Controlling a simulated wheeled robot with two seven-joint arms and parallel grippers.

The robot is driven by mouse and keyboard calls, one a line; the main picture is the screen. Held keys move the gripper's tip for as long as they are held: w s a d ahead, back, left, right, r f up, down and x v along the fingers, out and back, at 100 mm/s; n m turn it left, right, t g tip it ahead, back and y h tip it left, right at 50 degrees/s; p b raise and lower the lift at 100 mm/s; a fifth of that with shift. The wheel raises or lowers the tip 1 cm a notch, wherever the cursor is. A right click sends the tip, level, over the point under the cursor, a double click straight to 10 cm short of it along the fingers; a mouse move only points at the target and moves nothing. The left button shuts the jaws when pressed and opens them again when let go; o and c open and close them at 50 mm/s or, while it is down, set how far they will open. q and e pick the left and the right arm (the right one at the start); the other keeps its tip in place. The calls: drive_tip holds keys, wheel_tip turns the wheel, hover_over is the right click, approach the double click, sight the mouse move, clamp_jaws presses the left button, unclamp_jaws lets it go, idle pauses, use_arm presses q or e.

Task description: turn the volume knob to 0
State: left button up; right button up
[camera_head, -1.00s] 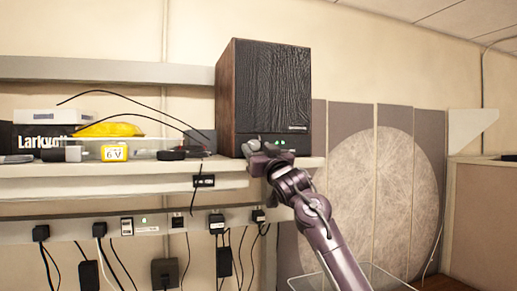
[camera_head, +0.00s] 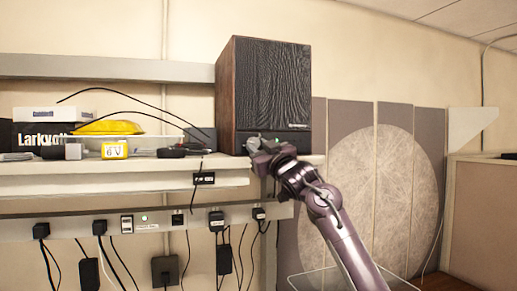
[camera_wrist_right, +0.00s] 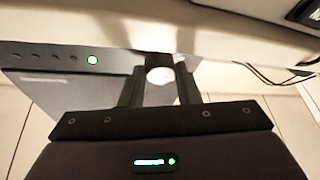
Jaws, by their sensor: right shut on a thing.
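A dark speaker (camera_head: 272,85) with wood-look sides stands upright on the shelf, with its control strip low on the front. My right gripper (camera_head: 254,146) is at the lower left of that front and hides most of the volume knob in the head view. In the right wrist view, the pale round knob (camera_wrist_right: 160,76) sits between the two dark fingers, and my right gripper (camera_wrist_right: 159,84) is shut on it. The knob's pointer and scale marks cannot be read. A green light (camera_wrist_right: 92,60) glows on the control strip beside the knob. My left gripper is not in view.
The shelf (camera_head: 130,167) also holds a yellow 6 V battery (camera_head: 114,150), a Larkwell-like black box (camera_head: 28,136) and cables to the left. A power strip (camera_head: 150,225) with hanging plugs runs below. Room right of the speaker is open, before a round pale panel (camera_head: 375,195).

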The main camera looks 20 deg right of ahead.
drive_tip(key=n+g+y, duration=0.1)
drive_tip(key=n, duration=0.1)
drive_tip(key=n+g+y, duration=0.1)
drive_tip(key=n, duration=0.5)
drive_tip(key=shift+d+r+g+y, duration=0.2)
drive_tip(key=shift+d+g+y, duration=0.05)
drive_tip(key=shift+g+y, duration=0.15)
drive_tip(key=o, duration=1)
